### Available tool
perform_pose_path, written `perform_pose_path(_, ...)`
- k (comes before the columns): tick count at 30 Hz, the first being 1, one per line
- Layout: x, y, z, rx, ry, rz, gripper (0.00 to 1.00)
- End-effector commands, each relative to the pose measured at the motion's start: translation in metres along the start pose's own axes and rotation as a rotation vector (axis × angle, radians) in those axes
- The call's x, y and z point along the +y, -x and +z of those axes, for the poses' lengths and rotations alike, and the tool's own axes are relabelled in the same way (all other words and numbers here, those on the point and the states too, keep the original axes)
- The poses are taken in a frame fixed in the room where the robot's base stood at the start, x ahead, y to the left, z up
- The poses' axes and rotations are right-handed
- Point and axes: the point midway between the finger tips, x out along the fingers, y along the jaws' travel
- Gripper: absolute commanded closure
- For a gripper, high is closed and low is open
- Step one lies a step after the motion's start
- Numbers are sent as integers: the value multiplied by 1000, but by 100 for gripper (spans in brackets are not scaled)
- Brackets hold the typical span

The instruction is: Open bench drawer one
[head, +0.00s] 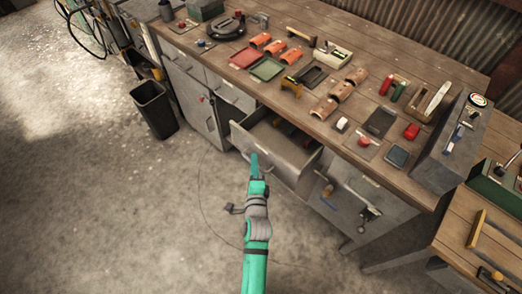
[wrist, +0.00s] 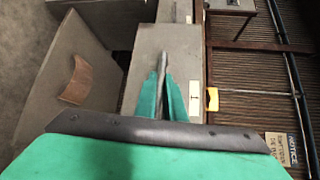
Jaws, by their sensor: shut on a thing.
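The bench drawer (head: 268,150) is grey metal and stands pulled out from under the wooden bench top. A few dark items lie inside it, too dim to make out. My gripper (head: 256,163) is at the front of this drawer, at its handle. In the wrist view, the green fingers (wrist: 165,98) are shut on the thin grey bar handle (wrist: 162,65), which runs between them.
The bench top (head: 290,60) carries red and green trays, orange curved pieces and several tools. A black bin (head: 154,108) stands on the floor at the left. Grey cabinet fronts (head: 362,200) flank the drawer. The floor in front is mostly clear.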

Motion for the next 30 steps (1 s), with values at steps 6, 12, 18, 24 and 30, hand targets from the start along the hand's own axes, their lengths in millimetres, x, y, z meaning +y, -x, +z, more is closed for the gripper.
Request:
perform_pose_path(6, 10, 33, 29, 5, -3, 2, 100)
perform_pose_path(12, 14, 50, 47, 5, -2, 1, 100)
perform_pose_path(18, 16, 57, 54, 5, 0, 0, 100)
perform_pose_path(24, 17, 58, 56, 4, 1, 0, 100)
perform_pose_path(30, 17, 58, 55, 5, 1, 0, 86)
